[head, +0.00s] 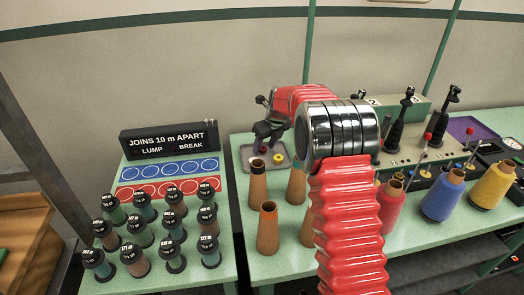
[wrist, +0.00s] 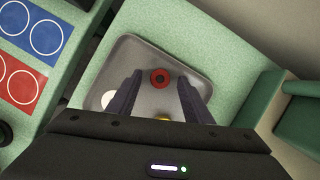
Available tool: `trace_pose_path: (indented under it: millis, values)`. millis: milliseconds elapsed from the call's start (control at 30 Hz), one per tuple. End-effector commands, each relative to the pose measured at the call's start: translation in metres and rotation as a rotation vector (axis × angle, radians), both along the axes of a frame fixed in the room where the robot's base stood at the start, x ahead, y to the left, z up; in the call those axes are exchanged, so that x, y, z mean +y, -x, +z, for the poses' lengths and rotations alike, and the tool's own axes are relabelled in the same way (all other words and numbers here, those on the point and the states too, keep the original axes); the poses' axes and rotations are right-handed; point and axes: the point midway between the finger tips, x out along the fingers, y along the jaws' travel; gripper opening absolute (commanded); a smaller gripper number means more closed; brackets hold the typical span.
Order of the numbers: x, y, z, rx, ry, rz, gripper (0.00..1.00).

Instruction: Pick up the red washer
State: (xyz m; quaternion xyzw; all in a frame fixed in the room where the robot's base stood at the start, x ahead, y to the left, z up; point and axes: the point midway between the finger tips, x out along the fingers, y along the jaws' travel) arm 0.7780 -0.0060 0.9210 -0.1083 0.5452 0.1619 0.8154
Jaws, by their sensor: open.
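The red washer (wrist: 160,78) is a small ring with a dark centre, lying flat in a shallow grey tray (wrist: 137,52) in the wrist view. In the head view the red washer (head: 263,148) shows small, below my gripper (head: 262,142). My gripper (wrist: 158,85) is open and empty, its two dark fingers on either side of the washer and apart from it. A yellow washer (head: 278,156) lies in the same tray and is mostly hidden behind the gripper body in the wrist view. A white round piece (wrist: 108,99) lies near the left finger.
Several brown cones (head: 268,228) stand on the green table in front of the tray. Thread cones in red, blue (head: 443,196) and yellow stand at right, near a lever console (head: 405,148). Dark-capped spools (head: 140,233) fill the left table, by a sign (head: 168,140).

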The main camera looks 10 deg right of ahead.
Motion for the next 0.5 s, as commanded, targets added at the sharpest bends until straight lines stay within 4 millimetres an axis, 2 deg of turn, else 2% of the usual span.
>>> trace_pose_path:
  millis: [100,500]
  values:
    - [-0.0001,0.0000,0.0002,0.000,0.000,0.000,0.46]
    - [-0.0001,0.0000,0.0003,0.000,0.000,0.000,0.18]
